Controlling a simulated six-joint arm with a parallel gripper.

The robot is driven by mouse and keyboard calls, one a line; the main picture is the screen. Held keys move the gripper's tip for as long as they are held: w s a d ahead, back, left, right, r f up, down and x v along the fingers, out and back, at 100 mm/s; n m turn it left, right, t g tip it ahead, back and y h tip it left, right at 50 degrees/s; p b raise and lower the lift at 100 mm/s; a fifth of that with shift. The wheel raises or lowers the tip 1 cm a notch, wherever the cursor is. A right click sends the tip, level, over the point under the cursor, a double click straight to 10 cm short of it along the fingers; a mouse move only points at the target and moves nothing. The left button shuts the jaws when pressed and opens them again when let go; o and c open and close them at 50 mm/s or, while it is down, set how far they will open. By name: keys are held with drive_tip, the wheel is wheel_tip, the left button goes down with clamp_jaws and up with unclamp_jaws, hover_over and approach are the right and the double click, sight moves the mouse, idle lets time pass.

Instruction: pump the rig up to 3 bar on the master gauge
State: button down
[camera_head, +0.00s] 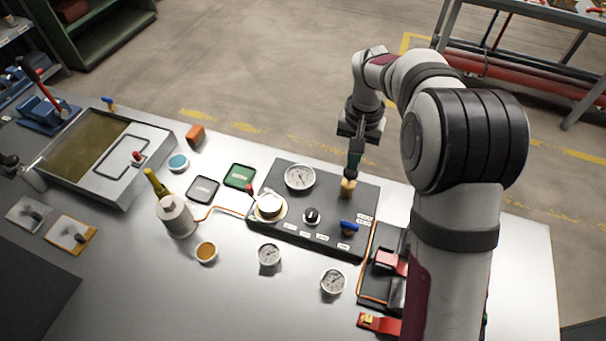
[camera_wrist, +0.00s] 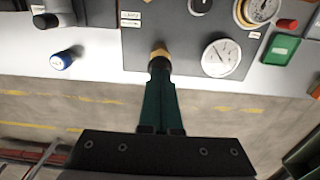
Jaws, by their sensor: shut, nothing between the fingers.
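My gripper (camera_head: 354,170) is shut, its green fingers pointing down at a brass fitting (camera_head: 348,189) on the dark panel (camera_head: 290,239). In the wrist view the shut fingertips (camera_wrist: 158,67) overlap the brass fitting (camera_wrist: 159,52); I cannot tell whether they touch. A white-faced gauge (camera_head: 299,177) sits on the panel and shows in the wrist view (camera_wrist: 221,57). A brass-rimmed round dial (camera_head: 268,206) is at the panel's left edge. I cannot read either dial or tell which is the master gauge. A black knob (camera_head: 312,215) and a blue handle (camera_head: 349,227) are on the panel.
Two loose gauges (camera_head: 268,254) lie in front of the panel. A bottle (camera_head: 157,182), a white canister (camera_head: 176,217) and a metal tray (camera_head: 130,185) stand left. Red-and-black equipment (camera_head: 388,262) is right, partly hidden by my arm. A blue-capped item (camera_wrist: 62,61) shows beside the panel.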

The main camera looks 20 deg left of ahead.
drive_tip(key=shift+f, duration=0.1)
drive_tip(key=shift+f, duration=1.45)
drive_tip(key=shift+r, duration=1.65)
wheel_tip(320, 180, up, 7)
